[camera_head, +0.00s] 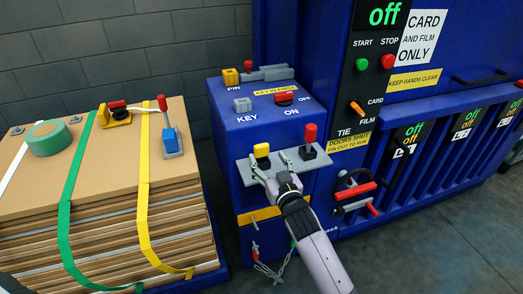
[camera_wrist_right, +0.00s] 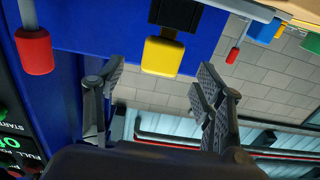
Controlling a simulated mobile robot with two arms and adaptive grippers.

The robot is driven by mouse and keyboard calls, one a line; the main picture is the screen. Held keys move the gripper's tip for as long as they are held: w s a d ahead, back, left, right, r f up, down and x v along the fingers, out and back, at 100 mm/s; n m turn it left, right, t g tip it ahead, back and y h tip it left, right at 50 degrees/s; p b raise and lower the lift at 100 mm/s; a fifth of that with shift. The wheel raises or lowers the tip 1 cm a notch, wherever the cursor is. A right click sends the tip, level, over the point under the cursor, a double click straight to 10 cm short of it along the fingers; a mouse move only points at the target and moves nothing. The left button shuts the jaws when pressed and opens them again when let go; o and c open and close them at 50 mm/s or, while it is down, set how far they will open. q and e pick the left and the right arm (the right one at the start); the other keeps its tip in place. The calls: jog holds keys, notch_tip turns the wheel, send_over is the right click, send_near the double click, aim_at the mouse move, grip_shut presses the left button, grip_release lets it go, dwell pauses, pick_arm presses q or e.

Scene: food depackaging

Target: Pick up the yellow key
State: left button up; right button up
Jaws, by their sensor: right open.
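The yellow key (camera_head: 261,150) has a yellow block handle. It stands on a small grey shelf (camera_head: 322,160) on the front of the blue control box (camera_head: 228,140). My right gripper (camera_head: 268,170) is at this shelf, just in front of the key. In the right wrist view, the yellow handle (camera_wrist_right: 163,57) lies just beyond and roughly midway between the two spread fingers (camera_wrist_right: 160,84). The gripper is open and appears empty. Whether a finger touches the key or shelf cannot be told. My left gripper is not in view.
A red-handled key (camera_head: 310,133) stands beside it on the shelf and shows in the wrist view (camera_wrist_right: 34,50). A cardboard stack (camera_head: 100,190) with straps, green tape (camera_head: 47,138) and a blue-and-red tool (camera_head: 170,135) is at left. A blue machine (camera_head: 440,130) stands right.

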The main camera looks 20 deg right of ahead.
aim_at(263, 152)
jog(key=shift+w+a+f+p, duration=0.1)
jog(key=shift+w+p, duration=0.2)
jog(key=shift+w, duration=1.15)
jog(key=shift+w+a+f+p, duration=0.1)
jog(key=shift+w+p, duration=0.15)
jog(key=shift+w, duration=1.15)
jog(key=c, duration=1.3)
jog(key=shift+o, duration=0.2)
jog(key=shift+r, duration=0.15)
